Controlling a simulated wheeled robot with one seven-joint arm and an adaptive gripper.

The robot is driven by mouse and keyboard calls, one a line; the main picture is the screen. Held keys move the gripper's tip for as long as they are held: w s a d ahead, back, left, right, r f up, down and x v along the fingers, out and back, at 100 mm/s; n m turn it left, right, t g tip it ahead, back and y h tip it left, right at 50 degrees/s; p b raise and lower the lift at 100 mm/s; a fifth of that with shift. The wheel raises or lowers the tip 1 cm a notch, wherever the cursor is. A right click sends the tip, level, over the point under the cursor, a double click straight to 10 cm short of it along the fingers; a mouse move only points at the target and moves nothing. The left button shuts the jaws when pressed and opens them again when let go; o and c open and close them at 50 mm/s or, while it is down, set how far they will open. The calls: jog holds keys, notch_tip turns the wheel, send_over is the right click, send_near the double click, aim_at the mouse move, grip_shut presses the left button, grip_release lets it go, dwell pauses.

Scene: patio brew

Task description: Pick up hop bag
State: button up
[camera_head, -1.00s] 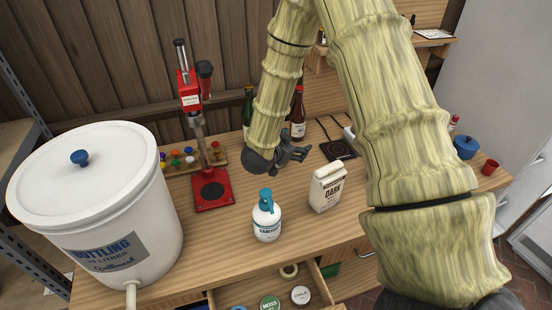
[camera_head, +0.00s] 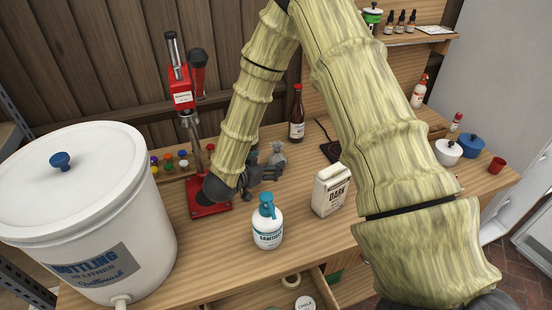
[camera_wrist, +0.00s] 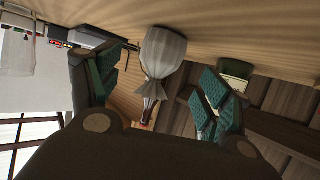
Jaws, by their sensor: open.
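The hop bag is a small grey-white cloth sack tied at the neck. In the head view the hop bag (camera_head: 277,155) stands on the bench, just behind and right of my gripper (camera_head: 262,174). In the wrist view the hop bag (camera_wrist: 163,62) shows between the two green-padded fingers of my gripper (camera_wrist: 155,92), apart from both. My gripper is open and empty, low over the bench top. My arm link hides part of the area to the left of the bag.
A red bottle capper (camera_head: 205,190) stands left of my gripper. A brown bottle (camera_head: 297,115) is behind. A white bottling bucket (camera_head: 90,210) fills the left. A drawer is open below.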

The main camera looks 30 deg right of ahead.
aim_at(273, 159)
jog(key=shift+r+p+x, duration=0.15)
jog(key=shift+p+x, duration=0.45)
jog(key=shift+x, duration=0.7)
jog(key=shift+r+p+x, duration=0.15)
jog(key=shift+p+x, duration=0.4)
jog(key=shift+x, duration=0.7)
jog(key=shift+w+d+f, duration=0.25)
jog(key=shift+d, duration=0.1)
jog(key=shift+c, duration=0.3)
jog(key=c, duration=0.9)
